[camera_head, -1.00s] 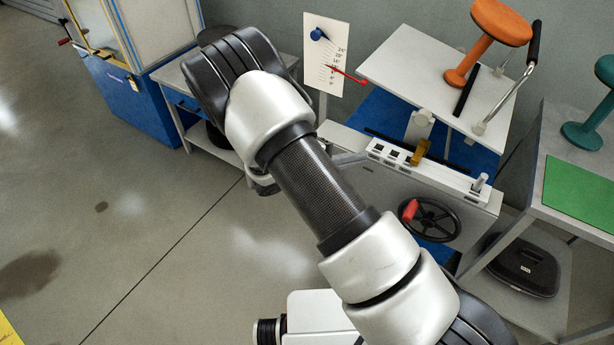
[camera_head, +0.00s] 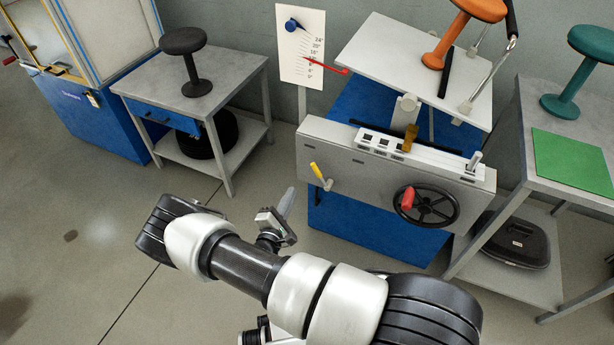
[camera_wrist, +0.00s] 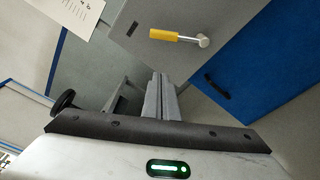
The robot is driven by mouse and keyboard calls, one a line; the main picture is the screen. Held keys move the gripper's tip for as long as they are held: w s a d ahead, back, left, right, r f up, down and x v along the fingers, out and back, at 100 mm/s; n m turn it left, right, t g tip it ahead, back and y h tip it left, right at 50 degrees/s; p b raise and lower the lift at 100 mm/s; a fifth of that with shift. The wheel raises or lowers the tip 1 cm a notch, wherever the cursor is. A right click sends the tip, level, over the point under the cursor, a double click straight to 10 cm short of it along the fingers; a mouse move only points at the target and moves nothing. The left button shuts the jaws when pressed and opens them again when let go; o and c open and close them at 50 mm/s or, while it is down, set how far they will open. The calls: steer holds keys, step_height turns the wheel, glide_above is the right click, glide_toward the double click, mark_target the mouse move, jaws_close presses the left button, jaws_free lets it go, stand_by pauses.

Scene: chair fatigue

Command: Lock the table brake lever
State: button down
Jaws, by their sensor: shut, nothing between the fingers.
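The lever with a yellow handle (camera_head: 318,174) sits on the left part of the grey front panel of the tilting-table machine. In the wrist view the yellow handle (camera_wrist: 172,35) points left from a round metal pivot (camera_wrist: 203,40). My gripper (camera_head: 287,202) is in front of the machine, to the lower left of the lever and apart from it. In the wrist view my gripper's fingers (camera_wrist: 160,88) are together with nothing between them, below the lever. No label on the lever is readable.
A black handwheel (camera_head: 428,206) with a red knob is right of the lever. The tilted table (camera_head: 400,60) carries an orange stool (camera_head: 455,35). A side table (camera_head: 210,95) with a black stool stands at left; a bench with a green mat (camera_head: 575,160) at right. Floor in front is clear.

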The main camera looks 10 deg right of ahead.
mark_target(319, 176)
steer(key=shift+w+d, duration=0.1)
steer(key=b+x, duration=0.2)
steer(key=x, duration=0.8)
steer(key=shift+s+d+r, duration=0.5)
steer(key=shift+s+d, duration=0.05)
steer(key=shift+s, duration=0.15)
steer(key=shift+s+d+r, duration=0.5)
steer(key=shift+s, duration=0.2)
steer(key=shift+a, duration=0.1)
